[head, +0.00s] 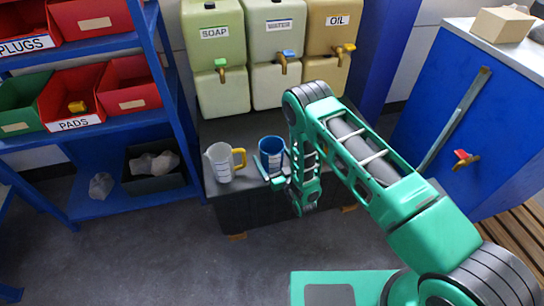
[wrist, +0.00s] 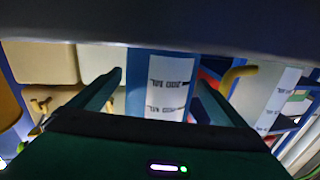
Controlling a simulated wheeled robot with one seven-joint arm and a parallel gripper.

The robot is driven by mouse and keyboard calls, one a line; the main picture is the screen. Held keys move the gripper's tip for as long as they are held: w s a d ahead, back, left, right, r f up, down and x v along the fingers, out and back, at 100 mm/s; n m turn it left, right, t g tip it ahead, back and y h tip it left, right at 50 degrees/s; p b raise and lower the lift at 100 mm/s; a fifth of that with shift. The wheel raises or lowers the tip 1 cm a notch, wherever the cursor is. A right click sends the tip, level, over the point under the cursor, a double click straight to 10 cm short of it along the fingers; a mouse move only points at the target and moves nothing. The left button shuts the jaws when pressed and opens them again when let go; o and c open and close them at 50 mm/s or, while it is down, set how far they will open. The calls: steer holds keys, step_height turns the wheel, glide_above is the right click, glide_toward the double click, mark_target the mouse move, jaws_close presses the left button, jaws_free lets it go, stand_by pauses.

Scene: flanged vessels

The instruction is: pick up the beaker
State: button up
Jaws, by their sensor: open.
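The beaker (head: 271,147) is a blue cup standing upright on the dark bench top, in front of the tanks. In the wrist view the blue beaker (wrist: 143,65) shows a white panel with dark graduation marks, upside down. My gripper (head: 272,165) is low at the beaker's front side. In the wrist view my gripper (wrist: 160,88) is open, with one finger on each side of the beaker and a gap visible on both sides. I cannot tell how deep the fingers reach around it.
A clear measuring jug (head: 221,163) with a yellow handle (head: 239,160) stands close left of the beaker, handle towards it. Behind are stacked tanks labelled soap (head: 214,57), water and oil, with taps. A blue shelf (head: 104,127) with bins stands left; a blue cabinet (head: 450,110) stands right.

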mark_target(268, 138)
steer(key=shift+x, duration=2.25)
steer(key=c, duration=1.3)
steer(key=shift+r, duration=0.1)
steer(key=shift+r, duration=0.1)
step_height(268, 138, up, 10)
steer(key=shift+d+f, duration=0.1)
steer(key=shift+f, duration=0.05)
steer(key=s+d+r+m+t+h, duration=0.1)
steer(key=d+r+h, duration=0.3)
steer(key=d, duration=1.2)
steer(key=s+d+r+m+t+h, duration=0.1)
steer(key=d+r+m+h, duration=0.3)
steer(key=d, duration=1.2)
steer(key=shift+s+r+m, duration=0.3)
steer(key=shift+s+r, duration=0.3)
steer(key=shift+r, duration=0.2)
